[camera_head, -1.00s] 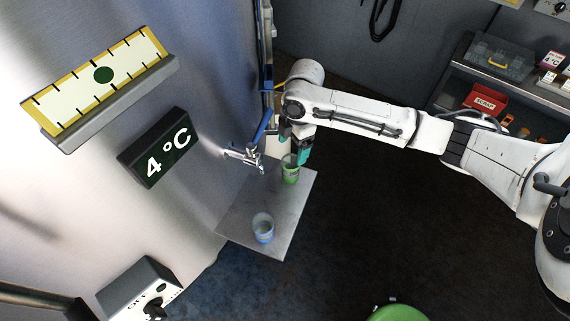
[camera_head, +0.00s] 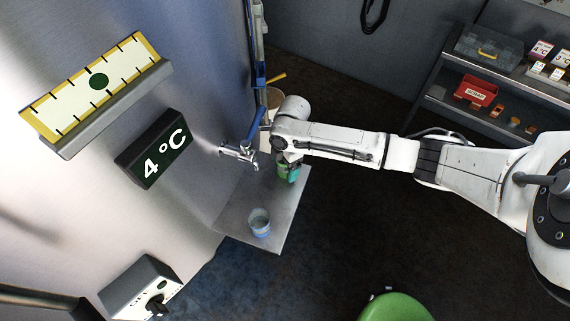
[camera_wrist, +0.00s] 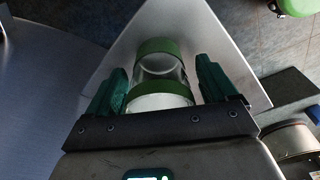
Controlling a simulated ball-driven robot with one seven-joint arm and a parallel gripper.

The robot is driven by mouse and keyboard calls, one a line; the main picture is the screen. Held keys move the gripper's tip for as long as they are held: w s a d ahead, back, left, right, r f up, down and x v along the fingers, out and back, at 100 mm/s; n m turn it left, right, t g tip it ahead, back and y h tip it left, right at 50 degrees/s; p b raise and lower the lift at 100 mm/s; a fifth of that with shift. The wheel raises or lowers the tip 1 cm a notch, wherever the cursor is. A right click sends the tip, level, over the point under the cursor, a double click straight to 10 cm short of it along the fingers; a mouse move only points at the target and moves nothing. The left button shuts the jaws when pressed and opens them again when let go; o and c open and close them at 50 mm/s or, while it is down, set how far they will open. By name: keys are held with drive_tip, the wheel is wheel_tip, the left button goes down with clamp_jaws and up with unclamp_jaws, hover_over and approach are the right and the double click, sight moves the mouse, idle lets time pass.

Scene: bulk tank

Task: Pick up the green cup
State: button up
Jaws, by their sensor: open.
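The clear cup with green bands (camera_head: 282,171) stands on the metal shelf (camera_head: 232,214) under the tap, partly hidden by my gripper (camera_head: 288,167) in the head view. In the wrist view the green cup (camera_wrist: 160,70) sits between the two teal fingers of my gripper (camera_wrist: 162,85). The fingers are open on either side of it, with a gap showing at least on the right. The near part of the cup is hidden behind the gripper body.
A similar cup with blue bands (camera_head: 260,223) stands near the shelf's front edge. The tap (camera_head: 238,152) juts from the tank wall, close left of my gripper. A green stool (camera_head: 396,308) is at the bottom. A rack (camera_head: 470,100) stands at right.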

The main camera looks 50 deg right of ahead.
drive_tip(key=c, duration=1)
drive_tip(key=shift+r, duration=0.15)
drive_tip(key=shift+c, duration=0.2)
drive_tip(key=shift+r, duration=0.5)
drive_tip(key=s+a+r+b, duration=0.2)
drive_tip(key=s+a+r, duration=0.6)
drive_tip(key=s+r, duration=0.3)
drive_tip(key=shift+a+r, duration=0.35)
drive_tip(key=shift+a, duration=0.05)
